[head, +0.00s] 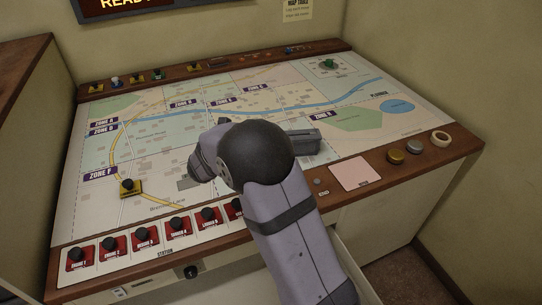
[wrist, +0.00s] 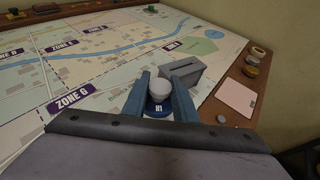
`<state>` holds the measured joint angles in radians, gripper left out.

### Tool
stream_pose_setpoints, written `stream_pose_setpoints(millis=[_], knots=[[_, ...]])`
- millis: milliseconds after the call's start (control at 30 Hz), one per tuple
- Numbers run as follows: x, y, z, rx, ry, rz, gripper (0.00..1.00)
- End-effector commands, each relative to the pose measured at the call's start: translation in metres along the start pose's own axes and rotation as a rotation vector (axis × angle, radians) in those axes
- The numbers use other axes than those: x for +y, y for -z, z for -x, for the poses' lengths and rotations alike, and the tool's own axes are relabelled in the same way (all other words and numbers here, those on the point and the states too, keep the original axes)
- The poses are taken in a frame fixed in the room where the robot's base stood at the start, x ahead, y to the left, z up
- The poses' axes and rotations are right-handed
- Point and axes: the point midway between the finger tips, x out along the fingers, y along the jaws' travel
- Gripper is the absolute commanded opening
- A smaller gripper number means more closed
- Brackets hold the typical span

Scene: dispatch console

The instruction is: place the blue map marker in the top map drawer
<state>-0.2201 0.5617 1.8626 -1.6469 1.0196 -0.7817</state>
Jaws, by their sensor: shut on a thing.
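The blue map marker (wrist: 158,109) has a round blue base lettered H1 and a white knob. It sits between the two blue fingers of my gripper (wrist: 160,92) in the wrist view, which are shut on it. The map shows behind and around it; any gap below the marker cannot be judged. In the head view my own arm hides the fingers and the marker. Below the console's front edge, a pale drawer (head: 357,262) appears pulled out at the bottom of the head view. My arm covers much of it, and its inside is mostly hidden.
A grey box (head: 304,141) stands on the map (head: 140,150) close to my gripper. Several red marker plates (head: 146,237) line the front left. A pink pad (head: 355,173), small round tins (head: 395,156) and a tape roll (head: 440,138) lie on the wooden rim at right.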

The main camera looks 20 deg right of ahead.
Motion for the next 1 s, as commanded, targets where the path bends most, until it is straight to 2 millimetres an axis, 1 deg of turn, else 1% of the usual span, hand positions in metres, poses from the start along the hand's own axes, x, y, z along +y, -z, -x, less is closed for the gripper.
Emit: stream_pose_setpoints(millis=[167, 233, 433, 533, 633, 867, 1000], knots=[[0.0, 0.005, -0.002, 0.0, 0.0, 0.002, 0.03], [0.0, 0.01, -0.004, 0.0, 0.0, 0.003, 0.03], [0.0, 0.038, -0.014, 0.002, 0.001, 0.006, 0.03], [0.0, 0.049, -0.018, 0.0, 0.0, 0.003, 0.03], [0.0, 0.055, -0.021, -0.001, 0.0, 0.001, 0.03], [0.0, 0.061, -0.023, -0.001, 0.0, 0.001, 0.03], [0.0, 0.076, -0.028, 0.001, 0.001, 0.005, 0.03]])
